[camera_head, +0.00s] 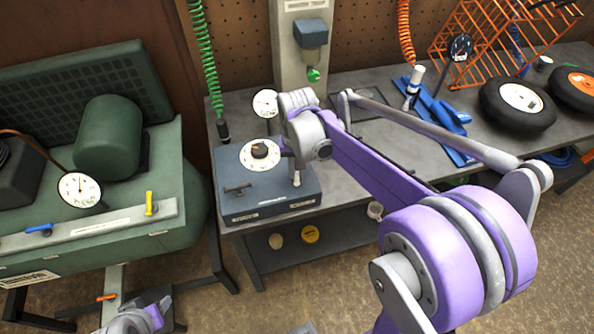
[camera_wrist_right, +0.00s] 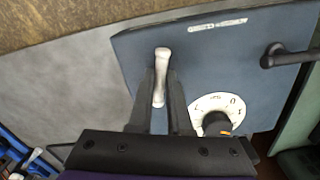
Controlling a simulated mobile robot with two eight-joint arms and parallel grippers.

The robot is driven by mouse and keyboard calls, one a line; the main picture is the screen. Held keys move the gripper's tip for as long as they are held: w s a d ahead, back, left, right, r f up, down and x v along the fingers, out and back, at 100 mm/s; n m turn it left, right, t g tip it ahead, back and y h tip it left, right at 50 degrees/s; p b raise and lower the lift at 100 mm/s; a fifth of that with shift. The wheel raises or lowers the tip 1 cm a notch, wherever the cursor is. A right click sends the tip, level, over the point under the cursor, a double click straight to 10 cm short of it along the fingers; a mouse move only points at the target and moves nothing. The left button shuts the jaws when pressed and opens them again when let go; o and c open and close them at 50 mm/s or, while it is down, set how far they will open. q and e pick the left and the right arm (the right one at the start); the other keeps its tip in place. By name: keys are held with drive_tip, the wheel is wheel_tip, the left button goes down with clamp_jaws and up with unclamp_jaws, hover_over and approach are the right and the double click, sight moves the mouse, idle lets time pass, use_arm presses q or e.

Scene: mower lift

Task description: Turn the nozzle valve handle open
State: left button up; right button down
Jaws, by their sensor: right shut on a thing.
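A pale metal lever handle (camera_wrist_right: 161,74) stands on a blue-grey box (camera_wrist_right: 215,65) in the right wrist view; in the head view the handle (camera_head: 296,178) shows at the right side of the box (camera_head: 262,204). My right gripper (camera_wrist_right: 164,88) is shut on this handle, with one dark finger on each side. In the head view my right gripper (camera_head: 290,160) is partly hidden by its own wrist. I cannot tell from a label whether this is the nozzle valve handle. Part of my left arm (camera_head: 137,318) shows at the bottom left; its fingers are not visible.
The box also carries a round white dial (camera_head: 260,153) with a black knob and a dark T-handle (camera_head: 237,188). A green machine (camera_head: 85,235) with a gauge and coloured valves stands at left. Wheels (camera_head: 519,104) and a blue tray (camera_head: 437,125) lie on the grey bench (camera_head: 350,180).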

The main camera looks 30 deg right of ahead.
drive_tip(key=n, duration=0.5)
drive_tip(key=shift+n, duration=0.4)
idle(0.3)
drive_tip(key=c, duration=0.9)
unclamp_jaws()
drive_tip(key=shift+r, duration=0.1)
wheel_tip(320, 180, up, 11)
drive_tip(key=shift+f, duration=0.2)
